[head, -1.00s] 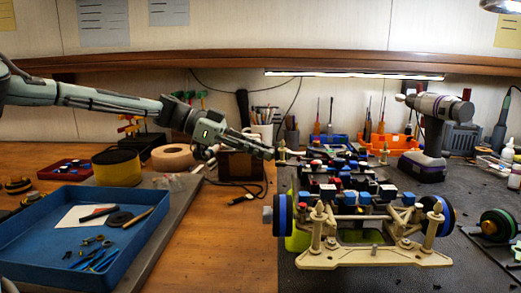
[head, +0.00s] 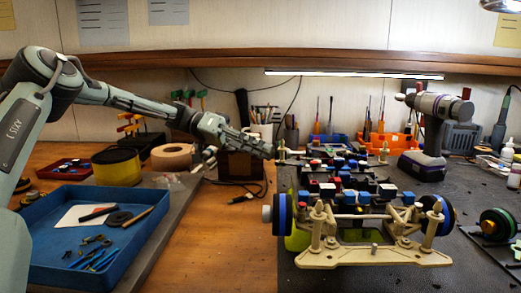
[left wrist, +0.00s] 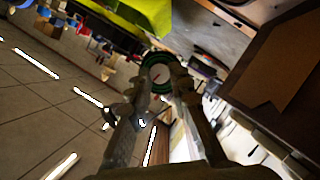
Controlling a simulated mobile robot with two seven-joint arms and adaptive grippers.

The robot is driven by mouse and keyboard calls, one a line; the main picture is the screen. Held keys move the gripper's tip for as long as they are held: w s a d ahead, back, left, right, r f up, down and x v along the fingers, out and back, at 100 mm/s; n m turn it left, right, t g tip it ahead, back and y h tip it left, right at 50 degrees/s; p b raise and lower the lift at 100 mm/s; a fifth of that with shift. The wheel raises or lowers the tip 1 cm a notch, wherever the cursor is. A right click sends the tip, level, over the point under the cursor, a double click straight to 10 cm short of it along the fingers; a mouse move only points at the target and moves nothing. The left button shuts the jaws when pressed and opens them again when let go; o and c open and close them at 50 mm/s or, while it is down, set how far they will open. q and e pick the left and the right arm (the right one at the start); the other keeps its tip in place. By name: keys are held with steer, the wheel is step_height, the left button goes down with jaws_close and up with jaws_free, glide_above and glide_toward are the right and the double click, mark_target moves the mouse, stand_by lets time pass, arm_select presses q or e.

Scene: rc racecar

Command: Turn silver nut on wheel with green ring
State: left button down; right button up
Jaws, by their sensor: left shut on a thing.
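In the left wrist view a dark wheel with a green ring (left wrist: 157,57) faces me, with the pale silver nut (left wrist: 157,76) at its middle. My left gripper (head: 268,152) reaches the far left corner of the racecar chassis (head: 360,257). Its two fingers, also in the left wrist view (left wrist: 161,80), lie on either side of the nut and are shut on it. In the head view the gripper tip hides this nut, and the wheel is hard to make out. My right gripper is not in view.
The near left wheel with a blue ring (head: 283,214) carries its own nut. A blue tray (head: 150,235) with small tools stands at left. A power drill (head: 432,130) stands at the back right.

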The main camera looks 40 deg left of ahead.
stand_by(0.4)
arm_select(q)
steer(key=c, duration=1.4)
jaws_free()
steer(key=shift+o, duration=0.2)
steer(key=v, duration=1.2)
steer(key=shift+f, duration=0.15)
